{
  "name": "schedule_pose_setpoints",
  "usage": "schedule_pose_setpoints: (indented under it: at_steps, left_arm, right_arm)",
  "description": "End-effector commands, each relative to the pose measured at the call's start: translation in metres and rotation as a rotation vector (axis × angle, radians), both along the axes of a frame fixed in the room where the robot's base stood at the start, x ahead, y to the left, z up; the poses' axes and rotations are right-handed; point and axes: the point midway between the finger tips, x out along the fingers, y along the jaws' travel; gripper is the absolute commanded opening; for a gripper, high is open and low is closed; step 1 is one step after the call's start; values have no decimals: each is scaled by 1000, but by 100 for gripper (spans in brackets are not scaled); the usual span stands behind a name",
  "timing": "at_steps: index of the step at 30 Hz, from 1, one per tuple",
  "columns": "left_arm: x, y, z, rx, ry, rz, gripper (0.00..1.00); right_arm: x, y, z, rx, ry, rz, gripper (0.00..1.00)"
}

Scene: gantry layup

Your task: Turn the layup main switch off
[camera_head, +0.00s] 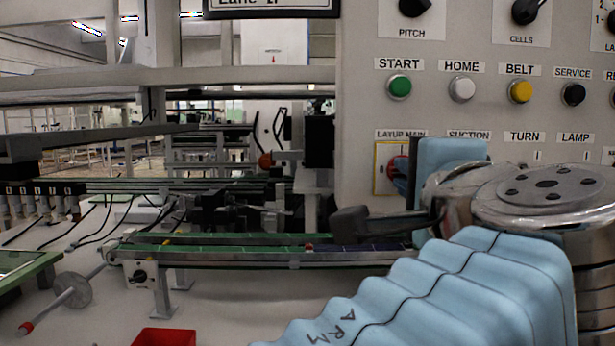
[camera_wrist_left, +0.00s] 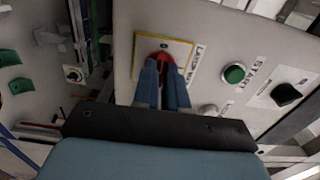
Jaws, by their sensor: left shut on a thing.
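The layup main switch is a red rotary knob (camera_head: 398,166) on a yellow-framed plate (camera_head: 380,160), under the "LAYUP MAIN" label on the grey panel. In the head view, my left gripper (camera_head: 408,174) covers much of it. In the left wrist view, the two blue fingers of my left gripper (camera_wrist_left: 161,74) are shut on the red knob (camera_wrist_left: 161,57), one finger on each side. The knob's exact pointer angle is hidden by the fingers. My right gripper is in neither view.
A green START button (camera_head: 399,87), white HOME button (camera_head: 462,89), yellow BELT button (camera_head: 520,91) and black SERVICE button (camera_head: 573,94) sit above the switch. A conveyor (camera_head: 230,257) runs left of the panel. A red tray (camera_head: 164,337) lies at the bottom.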

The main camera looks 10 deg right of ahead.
Motion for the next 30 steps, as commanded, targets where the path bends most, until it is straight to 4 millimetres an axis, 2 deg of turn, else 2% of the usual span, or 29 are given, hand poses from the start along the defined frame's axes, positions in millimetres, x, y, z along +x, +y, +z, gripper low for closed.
schedule_pose_setpoints:
  at_steps: [13,14,18,19,30]
  left_arm:
    - [-1,-1,-3,-9,9,0,0]
    - [-1,-1,-3,-9,9,0,13]
    - [-1,-1,-2,-9,7,-1,35]
    - [0,-1,-2,-9,6,0,37]
    - [1,0,-1,-9,4,0,37]
  right_arm:
    - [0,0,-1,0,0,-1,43]
    - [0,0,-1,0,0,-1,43]
    - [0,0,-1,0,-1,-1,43]
    - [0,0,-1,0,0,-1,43]
    - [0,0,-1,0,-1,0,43]
